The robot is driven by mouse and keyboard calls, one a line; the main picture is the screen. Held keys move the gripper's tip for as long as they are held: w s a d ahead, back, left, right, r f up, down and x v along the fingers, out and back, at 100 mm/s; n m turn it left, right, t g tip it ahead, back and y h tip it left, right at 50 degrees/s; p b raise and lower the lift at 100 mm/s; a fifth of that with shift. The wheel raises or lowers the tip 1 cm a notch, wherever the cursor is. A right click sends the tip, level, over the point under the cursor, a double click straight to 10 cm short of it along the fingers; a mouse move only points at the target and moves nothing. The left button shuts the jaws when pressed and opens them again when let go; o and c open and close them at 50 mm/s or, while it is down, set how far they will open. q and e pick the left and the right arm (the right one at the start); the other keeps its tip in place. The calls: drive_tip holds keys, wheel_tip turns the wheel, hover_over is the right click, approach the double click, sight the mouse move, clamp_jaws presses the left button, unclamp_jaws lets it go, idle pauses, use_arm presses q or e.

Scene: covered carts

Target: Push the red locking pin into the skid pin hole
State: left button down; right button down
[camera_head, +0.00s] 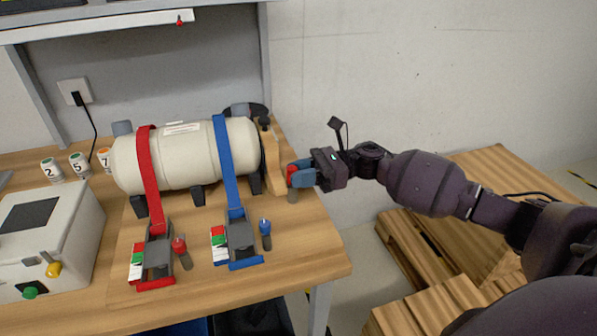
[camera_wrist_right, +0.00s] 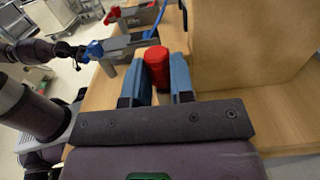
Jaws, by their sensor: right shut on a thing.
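My right gripper (camera_head: 299,175) is shut on the red locking pin (camera_head: 291,177), its blue fingers on either side of the red head. The pin's grey lower part (camera_head: 292,196) hangs below the fingers, just right of the upright wooden skid piece (camera_head: 271,160) at the tank's right end. In the right wrist view the red pin head (camera_wrist_right: 157,66) sits between the blue fingers, beside a large wooden face (camera_wrist_right: 245,42). I cannot make out the skid pin hole. A dark arm (camera_wrist_right: 32,50), apparently my left, shows in the right wrist view; its fingers are unclear.
A cream tank (camera_head: 185,160) lies under a red strap (camera_head: 150,175) and a blue strap (camera_head: 228,170). Another red-topped pin (camera_head: 180,247) and a blue-topped pin (camera_head: 265,229) stand by the ratchets. A grey box (camera_head: 70,225) is at left. The table's right front is bare.

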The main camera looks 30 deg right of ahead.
use_arm(q)
drive_tip(key=shift+s+f, duration=0.2)
drive_tip(key=shift+f, duration=0.2)
use_arm(e)
drive_tip(key=shift+f, duration=0.55)
drive_tip(key=c, duration=0.9)
unclamp_jaws()
use_arm(q)
drive_tip(key=shift+w+r, duration=0.1)
use_arm(e)
drive_tip(key=shift+b+v, duration=0.35)
drive_tip(key=shift+v, duration=0.6)
use_arm(q)
drive_tip(key=shift+w+d+r+b, duration=0.15)
drive_tip(key=shift+w+d+r, duration=0.05)
drive_tip(key=shift+w+r, duration=0.5)
drive_tip(key=shift+w+d+r+b, duration=0.15)
drive_tip(key=shift+w+r, duration=0.4)
drive_tip(key=shift+w, duration=0.1)
use_arm(e)
drive_tip(key=v, duration=0.9)
